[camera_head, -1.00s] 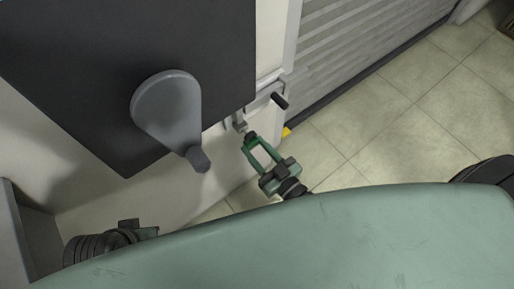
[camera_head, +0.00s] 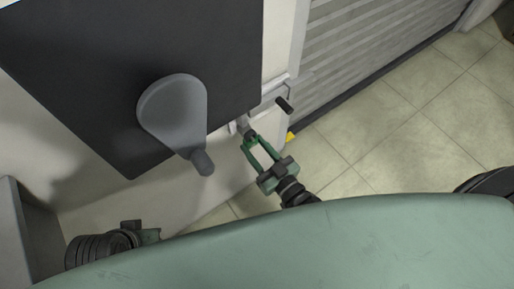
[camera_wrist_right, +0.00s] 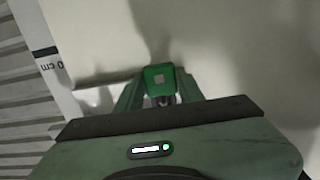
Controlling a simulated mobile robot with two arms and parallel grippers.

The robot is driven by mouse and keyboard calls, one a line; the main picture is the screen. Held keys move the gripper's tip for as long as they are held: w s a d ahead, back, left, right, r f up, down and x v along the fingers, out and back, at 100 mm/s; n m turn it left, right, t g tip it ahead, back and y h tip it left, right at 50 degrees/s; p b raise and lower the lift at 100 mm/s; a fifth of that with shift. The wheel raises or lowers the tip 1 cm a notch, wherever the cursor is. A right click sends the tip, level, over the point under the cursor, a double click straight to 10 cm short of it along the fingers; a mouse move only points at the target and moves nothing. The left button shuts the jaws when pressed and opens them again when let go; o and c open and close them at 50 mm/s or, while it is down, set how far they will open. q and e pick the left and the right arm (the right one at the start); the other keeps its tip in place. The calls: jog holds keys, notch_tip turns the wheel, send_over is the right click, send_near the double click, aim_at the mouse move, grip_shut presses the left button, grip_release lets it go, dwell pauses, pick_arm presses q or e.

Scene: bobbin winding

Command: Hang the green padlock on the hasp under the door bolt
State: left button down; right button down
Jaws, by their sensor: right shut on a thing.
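My right gripper (camera_head: 251,143) is shut on the green padlock (camera_wrist_right: 160,77), which shows between the fingertips in the right wrist view. In the head view the fingertips are right at the small grey hasp (camera_head: 243,126) under the door bolt (camera_head: 268,103). The bolt has a black handle (camera_head: 285,105). The padlock's shackle is not clear, and I cannot tell whether it is around the hasp or only beside it. My left gripper (camera_head: 150,236) shows only in part at the lower left, mostly hidden behind my body.
A dark panel (camera_head: 70,60) with a grey crank (camera_head: 172,110) juts out left of the bolt. A ribbed grey shutter (camera_head: 350,45) is on the right. A small yellow piece (camera_head: 290,136) is near the bolt. Tiled floor (camera_head: 400,120) is clear at right.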

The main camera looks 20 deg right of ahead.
jog(key=shift+f, duration=0.55)
dwell(0.7)
jog(key=c, duration=0.8)
grip_release()
